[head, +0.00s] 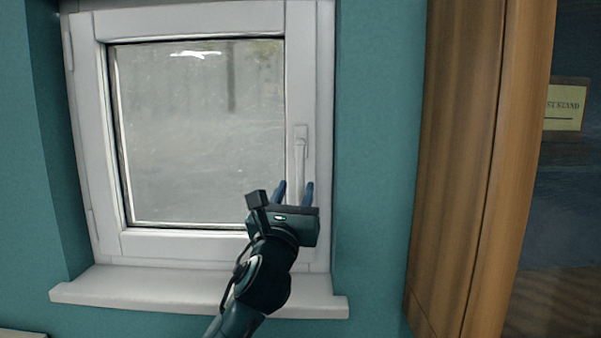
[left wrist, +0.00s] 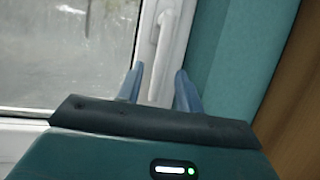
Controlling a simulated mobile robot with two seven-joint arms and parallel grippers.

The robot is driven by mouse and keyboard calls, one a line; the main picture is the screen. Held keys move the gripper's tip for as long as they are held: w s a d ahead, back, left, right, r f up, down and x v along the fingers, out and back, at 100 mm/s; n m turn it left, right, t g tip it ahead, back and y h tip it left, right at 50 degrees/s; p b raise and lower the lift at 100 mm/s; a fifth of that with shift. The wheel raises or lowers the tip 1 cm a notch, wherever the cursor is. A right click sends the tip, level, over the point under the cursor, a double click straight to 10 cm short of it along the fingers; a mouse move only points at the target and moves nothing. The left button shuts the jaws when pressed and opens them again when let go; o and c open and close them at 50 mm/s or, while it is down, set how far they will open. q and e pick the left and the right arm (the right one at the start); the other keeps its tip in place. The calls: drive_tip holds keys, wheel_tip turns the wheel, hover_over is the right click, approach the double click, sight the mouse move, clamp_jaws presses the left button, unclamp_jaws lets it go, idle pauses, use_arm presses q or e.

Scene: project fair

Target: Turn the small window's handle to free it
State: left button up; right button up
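The small window (head: 102,140) has a white frame and a clear pane, and it looks shut in its frame. Its white handle (head: 299,160) is on the right side of the sash and points down; it also shows in the left wrist view (left wrist: 162,45). My left gripper (head: 293,190) is open, its two blue fingers apart and pointing up at the handle's lower end. In the left wrist view the handle's lower part lies between the fingers in the picture. I cannot tell whether they touch it. My right gripper is not in view.
A white sill (head: 190,290) juts out below the window. Teal wall (head: 375,150) surrounds it. A wooden post or panel (head: 470,150) stands to the right, with a pale yellow sign (head: 564,106) beyond it.

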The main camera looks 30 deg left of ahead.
sight(299, 179)
use_arm(q)
drive_tip(key=x, duration=0.5)
drive_tip(key=shift+w+p, duration=0.15)
drive_tip(key=shift+p, duration=0.25)
drive_tip(key=shift+c, duration=0.6)
clamp_jaws()
